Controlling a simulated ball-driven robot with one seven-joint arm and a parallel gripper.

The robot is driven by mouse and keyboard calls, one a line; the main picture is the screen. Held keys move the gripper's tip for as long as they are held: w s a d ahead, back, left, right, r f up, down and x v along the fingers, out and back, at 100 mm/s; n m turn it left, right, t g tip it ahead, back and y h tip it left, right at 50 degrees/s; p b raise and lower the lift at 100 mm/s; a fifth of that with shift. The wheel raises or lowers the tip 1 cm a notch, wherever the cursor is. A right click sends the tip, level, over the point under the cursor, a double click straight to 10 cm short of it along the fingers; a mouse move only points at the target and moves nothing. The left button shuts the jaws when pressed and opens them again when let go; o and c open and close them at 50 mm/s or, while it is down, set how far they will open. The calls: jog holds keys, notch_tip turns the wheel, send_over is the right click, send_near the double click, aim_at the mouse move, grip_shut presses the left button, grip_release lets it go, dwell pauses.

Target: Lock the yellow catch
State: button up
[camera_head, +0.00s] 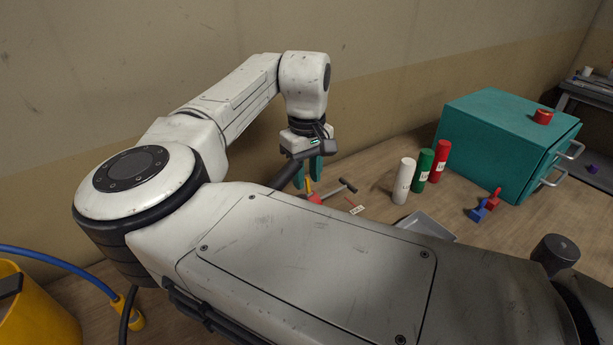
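A small yellow piece (309,186), which may be the yellow catch, shows just below and between the fingertips of my gripper (307,181). My gripper points down, and its two teal fingers stand apart with a gap between them. I cannot tell whether either finger touches the yellow piece. A red part (316,199) lies right beside the yellow piece, with a dark-headed lever or handle (347,186) to its right. A small white label (356,210) lies in front of them. My own arm hides much of the area in front of the catch.
White (403,181), green (422,171) and red (440,162) cylinders stand right of the gripper. A grey tray (428,225) is partly hidden by my arm. A teal cabinet (485,150) stands farther right, with small blue (478,211) and red (494,199) items before it. The wall is close behind.

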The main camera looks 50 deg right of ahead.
jog(key=shift+f, duration=0.7)
jog(key=shift+c, duration=0.4)
grip_shut()
